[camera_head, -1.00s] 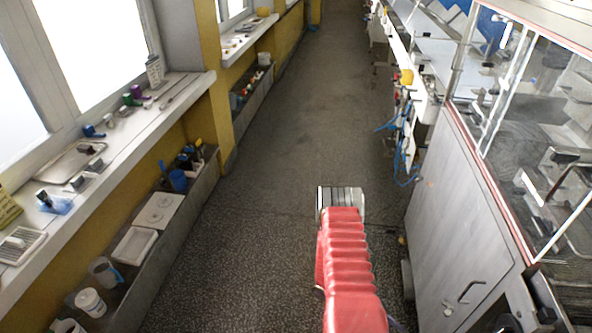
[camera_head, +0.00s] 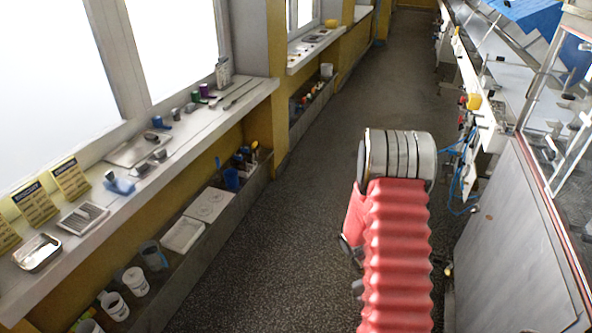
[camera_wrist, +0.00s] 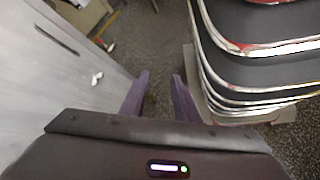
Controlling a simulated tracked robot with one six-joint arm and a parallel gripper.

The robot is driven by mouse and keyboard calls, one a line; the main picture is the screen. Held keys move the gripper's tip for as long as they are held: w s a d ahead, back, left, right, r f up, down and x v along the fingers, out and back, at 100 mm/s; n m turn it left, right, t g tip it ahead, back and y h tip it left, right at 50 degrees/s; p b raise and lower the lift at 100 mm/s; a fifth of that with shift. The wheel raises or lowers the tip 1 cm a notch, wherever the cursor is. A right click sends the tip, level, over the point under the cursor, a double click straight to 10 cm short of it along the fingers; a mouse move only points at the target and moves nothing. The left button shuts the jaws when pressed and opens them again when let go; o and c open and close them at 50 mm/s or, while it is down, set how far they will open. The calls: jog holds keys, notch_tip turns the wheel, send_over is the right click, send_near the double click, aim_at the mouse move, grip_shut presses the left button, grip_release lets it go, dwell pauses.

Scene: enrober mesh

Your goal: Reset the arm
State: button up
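My gripper (camera_wrist: 158,92) shows in the wrist view with its two dark purple fingers apart. Nothing is between them, only the speckled floor beyond. In the head view my arm in its red ribbed sleeve rises from the bottom right of centre, with a banded metal joint at its top. The gripper itself is hidden in that view.
A grey cabinet (camera_head: 505,235) stands close on the right, under clear panels. Its grey face also shows in the wrist view (camera_wrist: 60,75). On the left, a windowsill (camera_head: 215,112) holds small tools above a grey trough (camera_head: 205,252). The aisle floor (camera_head: 330,150) is clear.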

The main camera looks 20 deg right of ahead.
jog(key=w+a+r+n+t+y, duration=0.1)
jog(key=w+a+r+t, duration=0.25)
jog(key=a+r, duration=0.5)
jog(key=w+a+r+n+t, duration=0.1)
jog(key=w+a+r+t, duration=0.4)
jog(key=r, duration=0.6)
jog(key=s+a+r+n+t, duration=0.1)
jog(key=s+a+r+t, duration=0.1)
jog(key=a+r, duration=0.3)
jog(key=s+a+r+t+y, duration=0.1)
jog(key=s+a+r+t, duration=0.2)
jog(key=r, duration=0.8)
jog(key=a+t, duration=0.2)
jog(key=a, duration=0.1)
jog(key=shift+a+r+n, duration=0.3)
jog(key=shift+n, duration=0.1)
